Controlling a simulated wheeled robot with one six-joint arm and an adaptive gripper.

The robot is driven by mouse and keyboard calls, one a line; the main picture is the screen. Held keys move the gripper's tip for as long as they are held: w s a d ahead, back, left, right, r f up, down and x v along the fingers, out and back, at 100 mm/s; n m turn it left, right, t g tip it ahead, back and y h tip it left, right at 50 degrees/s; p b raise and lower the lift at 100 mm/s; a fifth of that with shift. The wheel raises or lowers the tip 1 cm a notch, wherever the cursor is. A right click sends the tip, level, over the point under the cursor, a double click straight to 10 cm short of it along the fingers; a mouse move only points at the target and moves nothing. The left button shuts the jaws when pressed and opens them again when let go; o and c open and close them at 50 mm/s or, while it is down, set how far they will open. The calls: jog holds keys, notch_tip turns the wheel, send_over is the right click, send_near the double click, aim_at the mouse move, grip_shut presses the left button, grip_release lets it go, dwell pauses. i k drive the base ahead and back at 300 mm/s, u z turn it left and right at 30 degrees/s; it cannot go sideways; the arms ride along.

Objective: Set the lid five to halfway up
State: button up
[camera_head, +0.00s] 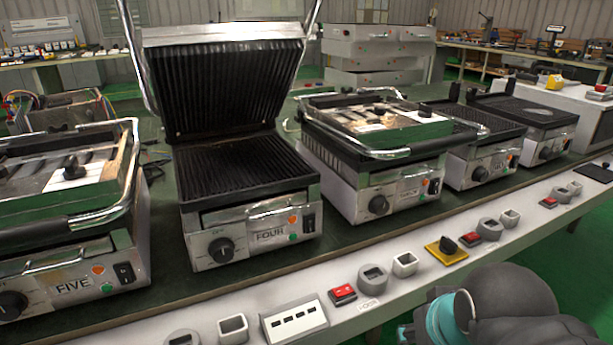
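Grill FIVE (75,283) stands at the left on the dark bench, cut off by the left edge of the view. Its lid (52,183) lies down over the base and looks closed. A shiny bar handle (136,165) with a dark front grip (82,222) runs around the lid. My gripper is not in view; only a dark part of my arm with a teal ring shows at the bottom right, well apart from grill FIVE.
Grill FOUR (268,236) stands right of FIVE with its ribbed lid (230,85) raised high. Further grills, including one with its lid down (375,180), stand to the right. A pale front ledge (395,291) carries switches, sockets and a yellow-based knob (446,252).

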aim_at(37, 204)
jog(key=z, duration=1.25)
jog(key=k, duration=1)
jog(key=u, duration=1.65)
